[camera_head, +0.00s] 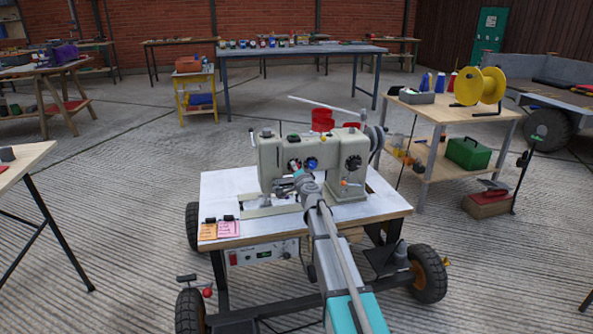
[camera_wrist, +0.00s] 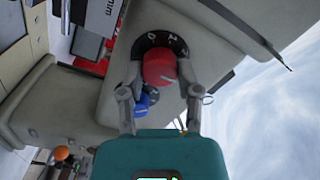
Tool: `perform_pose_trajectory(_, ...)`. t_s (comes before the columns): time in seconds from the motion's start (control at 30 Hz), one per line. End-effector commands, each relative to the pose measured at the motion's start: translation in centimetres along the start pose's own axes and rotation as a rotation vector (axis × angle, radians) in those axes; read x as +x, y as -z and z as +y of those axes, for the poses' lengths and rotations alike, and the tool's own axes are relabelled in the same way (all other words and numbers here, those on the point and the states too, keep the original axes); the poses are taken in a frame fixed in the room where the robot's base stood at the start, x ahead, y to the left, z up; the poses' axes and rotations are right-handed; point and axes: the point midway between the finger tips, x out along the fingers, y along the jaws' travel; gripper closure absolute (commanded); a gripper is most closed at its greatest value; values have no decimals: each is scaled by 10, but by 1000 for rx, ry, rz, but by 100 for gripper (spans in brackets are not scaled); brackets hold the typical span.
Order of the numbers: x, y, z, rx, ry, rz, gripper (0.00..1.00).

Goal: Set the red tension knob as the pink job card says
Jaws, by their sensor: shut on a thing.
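The red tension knob (camera_wrist: 158,68) is on the front of the pale sewing machine (camera_head: 270,155), with a black dial ring (camera_wrist: 160,40) of white marks behind it. The marks are too small to read surely. A short pale line shows on the knob. My gripper (camera_wrist: 160,75) has its two fingers on either side of the knob and is shut on it.
An orange card (camera_head: 207,231) lies beside the pink one. A blue knob (camera_head: 311,163) sits close to my gripper, also seen in the wrist view (camera_wrist: 142,104). The white table (camera_head: 222,192) stands on a wheeled frame. A wooden bench (camera_head: 455,111) stands right.

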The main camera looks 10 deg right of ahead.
Motion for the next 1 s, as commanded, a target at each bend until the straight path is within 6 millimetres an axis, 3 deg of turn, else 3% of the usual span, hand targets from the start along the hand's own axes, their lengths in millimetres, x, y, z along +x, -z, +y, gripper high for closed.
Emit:
perform_pose_trajectory(0.37, 1, 0, 0, 7, 0, 0, 100)
perform_pose_trajectory(0.4, 1, 0, 0, 6, 0, 0, 52)
perform_pose_trajectory(0.57, 1, 0, 0, 6, 0, 0, 23)
perform_pose_trajectory(1.0, -1, 0, 0, 6, 0, 0, 21)
